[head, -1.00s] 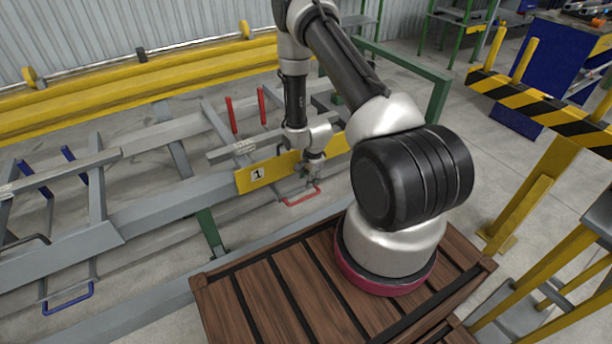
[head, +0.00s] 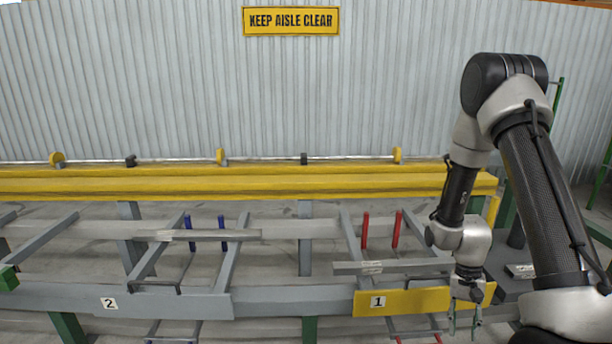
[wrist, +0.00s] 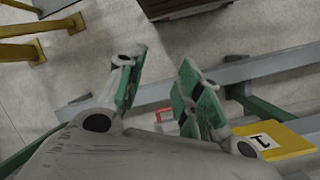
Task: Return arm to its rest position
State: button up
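Concrete floor and a grey rail show past the fingertips. My arm is bent, with its elbow raised at the right of the head view.
The runout table's grey front rail (head: 270,301) lies close to my gripper. A grey bar (head: 390,267) rests across the arms at station 1, near two red posts (head: 396,229). Another bar (head: 198,235) lies at station 2. A yellow beam (head: 250,186) runs behind.

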jog(key=s+a+r+n+t, duration=0.1)
jog(key=s+r, duration=0.3)
jog(key=r, duration=0.8)
jog(key=s+a+r+n+t, duration=0.2)
jog(key=s+r+n+t, duration=0.1)
jog(key=r, duration=1)
jog(key=s+a+r+n+t, duration=0.1)
jog(key=s+r+t, duration=0.3)
jog(key=r, duration=0.9)
jog(key=s+n, duration=0.1)
jog(key=s, duration=0.2)
jog(key=shift+s+a+r, duration=0.15)
jog(key=shift+s+a, duration=0.1)
jog(key=shift+a, duration=0.05)
